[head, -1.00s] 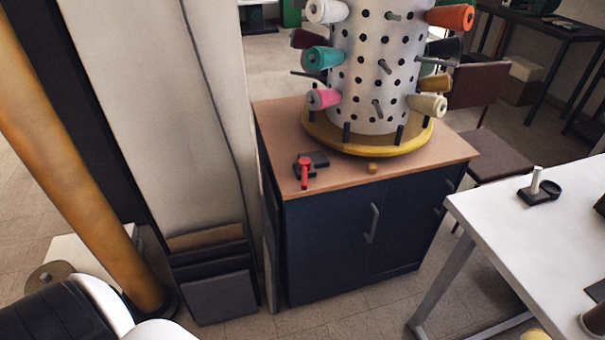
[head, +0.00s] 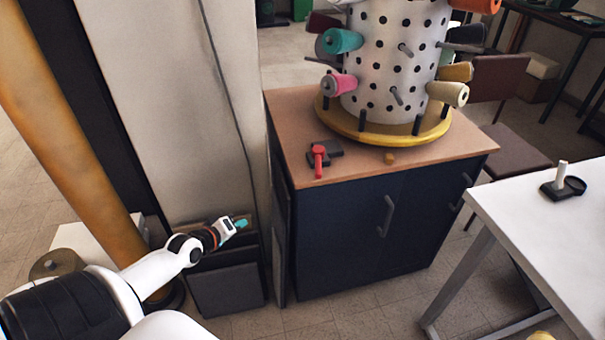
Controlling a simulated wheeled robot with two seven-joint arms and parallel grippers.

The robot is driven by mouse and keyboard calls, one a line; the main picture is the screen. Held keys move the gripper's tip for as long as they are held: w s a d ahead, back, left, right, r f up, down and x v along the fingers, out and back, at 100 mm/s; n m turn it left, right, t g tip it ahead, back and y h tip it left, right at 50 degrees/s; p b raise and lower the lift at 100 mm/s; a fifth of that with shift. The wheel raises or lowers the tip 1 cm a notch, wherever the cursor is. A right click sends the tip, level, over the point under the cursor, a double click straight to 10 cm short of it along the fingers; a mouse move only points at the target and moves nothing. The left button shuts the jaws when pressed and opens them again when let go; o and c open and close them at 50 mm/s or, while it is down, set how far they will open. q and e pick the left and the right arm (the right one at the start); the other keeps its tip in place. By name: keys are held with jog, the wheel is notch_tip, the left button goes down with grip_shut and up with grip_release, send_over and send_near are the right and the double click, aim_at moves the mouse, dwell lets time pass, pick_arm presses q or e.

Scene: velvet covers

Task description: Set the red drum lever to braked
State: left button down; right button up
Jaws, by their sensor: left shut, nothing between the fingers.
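The red drum lever (head: 318,159) sits on a dark base (head: 333,149) at the front left of the wooden cabinet top (head: 288,121). Its red arm points toward the cabinet's front edge. The white perforated drum (head: 385,62) stands behind it on a round yellow base (head: 372,136), with thread cones on its pegs. My left gripper (head: 241,224) is shut and empty, with teal fingertips. It is left of the cabinet and lower in the picture than the lever, clear of it. My right gripper is not in view.
A tall pale panel (head: 165,110) and a slotted dark rack (head: 228,290) stand left of the cabinet. A yellow column (head: 70,140) is at far left. A white table (head: 540,225) is at right.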

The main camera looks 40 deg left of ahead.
aim_at(319, 163)
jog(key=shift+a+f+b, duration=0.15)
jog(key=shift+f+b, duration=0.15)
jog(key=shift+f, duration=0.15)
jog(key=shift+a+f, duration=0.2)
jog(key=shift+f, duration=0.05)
pick_arm(q)
jog(key=w+d+r+t+h, duration=0.1)
jog(key=w+d+r, duration=0.1)
jog(key=r, duration=0.6)
jog(key=w+d+r+n+t+h, duration=0.1)
jog(key=w+d+r+t+h, duration=0.1)
jog(key=r, duration=0.6)
jog(key=shift+w+d+r+h, duration=0.3)
jog(key=shift+d+r, duration=0.05)
jog(key=shift+d, duration=0.45)
